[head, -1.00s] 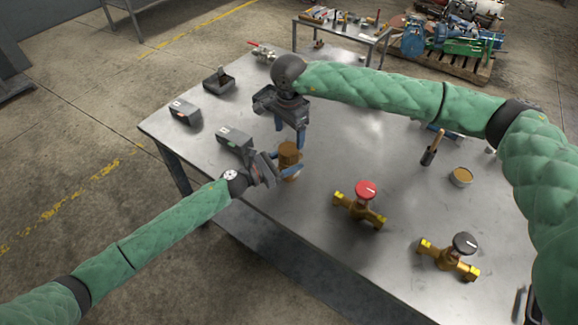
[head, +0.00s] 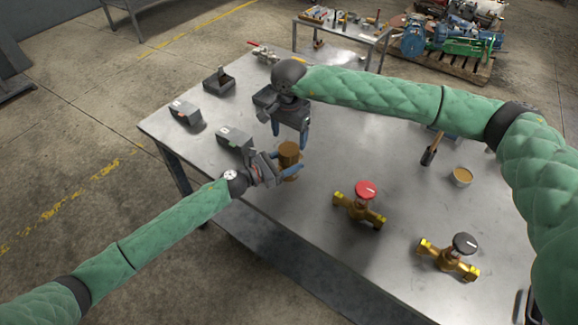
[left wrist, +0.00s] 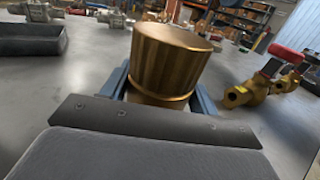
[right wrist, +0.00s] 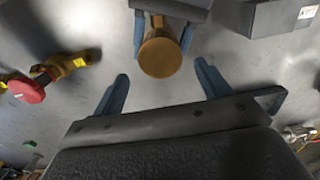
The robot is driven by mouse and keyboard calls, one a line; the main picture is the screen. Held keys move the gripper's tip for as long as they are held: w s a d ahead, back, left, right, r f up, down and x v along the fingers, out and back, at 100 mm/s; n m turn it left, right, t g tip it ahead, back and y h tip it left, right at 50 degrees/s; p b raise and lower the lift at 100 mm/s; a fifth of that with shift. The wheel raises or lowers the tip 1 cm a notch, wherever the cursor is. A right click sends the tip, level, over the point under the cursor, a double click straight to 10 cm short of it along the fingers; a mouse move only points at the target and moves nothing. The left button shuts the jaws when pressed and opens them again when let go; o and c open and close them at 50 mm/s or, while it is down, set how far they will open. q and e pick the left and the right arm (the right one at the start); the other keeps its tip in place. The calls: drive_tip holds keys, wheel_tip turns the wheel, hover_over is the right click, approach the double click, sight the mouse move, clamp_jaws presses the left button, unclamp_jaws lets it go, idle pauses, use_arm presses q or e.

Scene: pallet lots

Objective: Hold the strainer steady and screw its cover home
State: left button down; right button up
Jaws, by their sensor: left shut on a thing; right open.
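The strainer (head: 289,173) is a small brass body standing on the steel table, with a ribbed brass cover (head: 289,152) on top. In the left wrist view the cover (left wrist: 166,62) sits on the strainer and looks slightly tilted. My left gripper (head: 289,170) is shut on the strainer's lower body, its blue fingers on either side. My right gripper (head: 290,136) is open and empty, just above and behind the cover. In the right wrist view the round cover top (right wrist: 160,57) lies ahead of the two open fingers (right wrist: 161,88), not between them.
A red-handled brass valve (head: 361,204) and a black-handled one (head: 450,256) stand to the right. A brush (head: 432,150) and a small tin (head: 462,177) lie at the right.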

sight(289, 149)
wheel_tip(289, 149, down, 7)
drive_tip(key=shift+r, duration=0.1)
idle(0.3)
drive_tip(key=c, duration=1)
drive_tip(key=m, duration=0.8)
drive_tip(key=shift+m, duration=0.4)
drive_tip(key=m, duration=0.8)
drive_tip(key=shift+m, duration=0.4)
drive_tip(key=o, duration=1.1)
